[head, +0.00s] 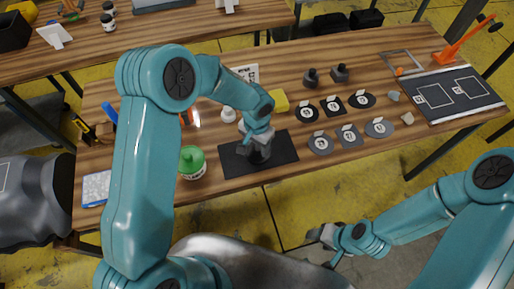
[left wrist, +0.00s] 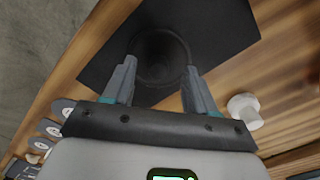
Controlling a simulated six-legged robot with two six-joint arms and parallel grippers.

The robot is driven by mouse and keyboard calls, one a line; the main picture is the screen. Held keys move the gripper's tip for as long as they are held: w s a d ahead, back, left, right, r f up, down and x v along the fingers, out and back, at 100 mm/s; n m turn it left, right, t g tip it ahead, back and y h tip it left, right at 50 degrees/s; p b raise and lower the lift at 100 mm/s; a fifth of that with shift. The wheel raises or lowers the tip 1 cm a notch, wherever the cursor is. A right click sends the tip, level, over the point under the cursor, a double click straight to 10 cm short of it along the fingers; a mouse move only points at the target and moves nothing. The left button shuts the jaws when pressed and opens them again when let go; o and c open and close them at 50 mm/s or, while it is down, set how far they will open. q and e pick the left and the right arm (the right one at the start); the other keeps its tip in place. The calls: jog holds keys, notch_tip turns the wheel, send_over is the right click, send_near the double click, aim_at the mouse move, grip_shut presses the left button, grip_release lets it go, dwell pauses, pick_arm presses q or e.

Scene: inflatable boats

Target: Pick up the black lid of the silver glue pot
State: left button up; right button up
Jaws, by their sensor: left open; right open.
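A dark round thing (left wrist: 160,45), which looks like the black lid on its pot, stands on a black mat (left wrist: 221,22) in the left wrist view. My left gripper (left wrist: 160,68) is open, with one finger on each side of the lid's near edge. I cannot tell whether the fingers touch it. In the head view my left gripper (head: 258,149) points down over the black mat (head: 284,148) and mostly hides the pot. The pot's silver body cannot be made out. My right gripper (head: 329,244) is open and empty, in front of the table, away from the mat.
A green-lidded jar (head: 192,162) stands left of the mat and a white piece (head: 228,114) behind it. A yellow block (head: 279,101) lies behind the mat. Several labelled grey and black patches (head: 320,144) and a dark board (head: 448,92) lie to the right.

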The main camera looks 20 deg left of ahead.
pick_arm(q)
jog(key=shift+w+f, duration=0.15)
jog(key=shift+f, duration=0.45)
jog(key=shift+w+d+f, duration=0.2)
jog(key=shift+f, duration=0.05)
jog(key=shift+s+r, duration=0.1)
jog(key=shift+s, duration=0.1)
jog(key=shift+s+a, duration=0.1)
jog(key=c, duration=1)
grip_shut()
